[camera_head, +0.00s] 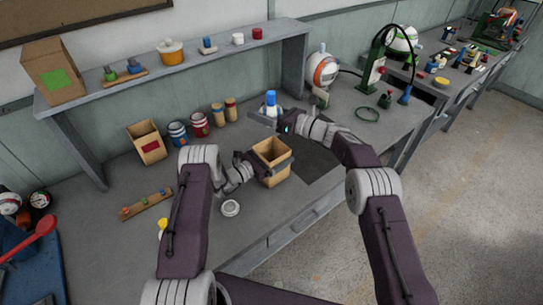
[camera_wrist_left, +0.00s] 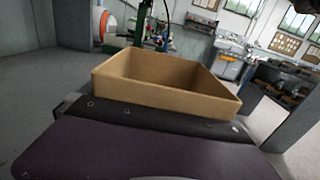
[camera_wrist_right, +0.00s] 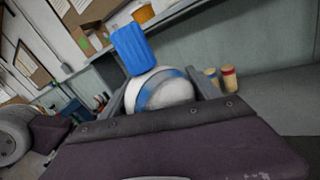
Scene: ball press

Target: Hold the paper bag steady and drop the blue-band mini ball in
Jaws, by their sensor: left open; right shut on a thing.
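The paper bag (camera_head: 270,149) is an open-topped tan box standing upright on the bench. In the left wrist view the bag (camera_wrist_left: 165,88) stands between the fingers of my left gripper (camera_head: 264,164), which is open around it. Whether a finger touches it I cannot tell. My right gripper (camera_head: 268,116) is shut on the blue-band mini ball (camera_wrist_right: 160,92), white with a blue band. It holds the ball behind the bag's far rim in the head view, not over its opening. The bag's inside bottom is hidden.
A blue ridged cap (camera_wrist_right: 133,50) shows beyond the ball. A small round dish (camera_head: 230,208) lies in front. A shelf (camera_head: 180,68) spans the back; a dark mat (camera_head: 312,160) is right of the bag.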

